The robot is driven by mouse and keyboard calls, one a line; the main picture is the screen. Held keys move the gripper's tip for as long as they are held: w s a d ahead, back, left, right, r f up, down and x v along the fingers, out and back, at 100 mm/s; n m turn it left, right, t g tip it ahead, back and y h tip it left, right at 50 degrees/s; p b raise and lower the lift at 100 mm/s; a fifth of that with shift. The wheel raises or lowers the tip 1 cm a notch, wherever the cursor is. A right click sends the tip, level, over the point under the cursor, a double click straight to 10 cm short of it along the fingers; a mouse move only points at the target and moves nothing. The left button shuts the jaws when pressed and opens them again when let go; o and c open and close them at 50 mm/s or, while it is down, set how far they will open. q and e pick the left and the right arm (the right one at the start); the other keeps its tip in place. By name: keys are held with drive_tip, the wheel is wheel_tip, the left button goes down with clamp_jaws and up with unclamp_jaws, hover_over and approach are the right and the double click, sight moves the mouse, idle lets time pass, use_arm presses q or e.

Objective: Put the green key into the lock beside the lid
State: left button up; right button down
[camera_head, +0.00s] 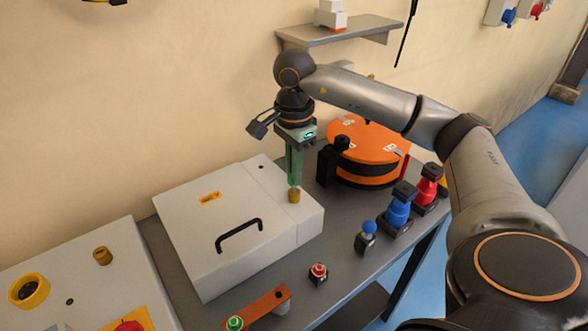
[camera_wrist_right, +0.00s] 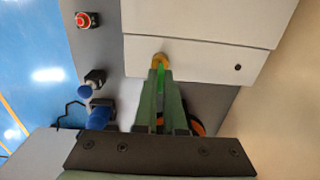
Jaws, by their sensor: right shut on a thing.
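The white lid (camera_head: 200,225) with a black handle (camera_head: 240,235) lies on the grey table. Beside it, on the white housing strip, stands the brass lock (camera_head: 294,196); it also shows in the right wrist view (camera_wrist_right: 160,60). My right gripper (camera_head: 293,181) points straight down over the lock, shut on the green key. Only a narrow bright green part of the key (camera_wrist_right: 160,88) shows between the fingers, just at the lock. I cannot tell whether its tip is inside the lock or only touching it. My left gripper is not in view.
An orange and black round device (camera_head: 368,155) stands close behind and right of the gripper. Blue (camera_head: 398,208) and red (camera_head: 427,185) knobbed parts and a red button (camera_head: 318,270) stand to the right. Another brass cylinder (camera_head: 102,256) sits on the left panel.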

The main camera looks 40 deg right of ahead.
drive_tip(key=shift+f+b, duration=0.6)
drive_tip(key=shift+f, duration=0.3)
drive_tip(key=c, duration=0.9)
unclamp_jaws()
drive_tip(key=shift+r, duration=0.1)
wheel_tip(320, 180, up, 8)
drive_tip(key=shift+f+p, duration=0.1)
drive_tip(key=shift+p, duration=0.3)
drive_tip(key=shift+r+p, duration=1.2)
drive_tip(key=shift+r, duration=1.05)
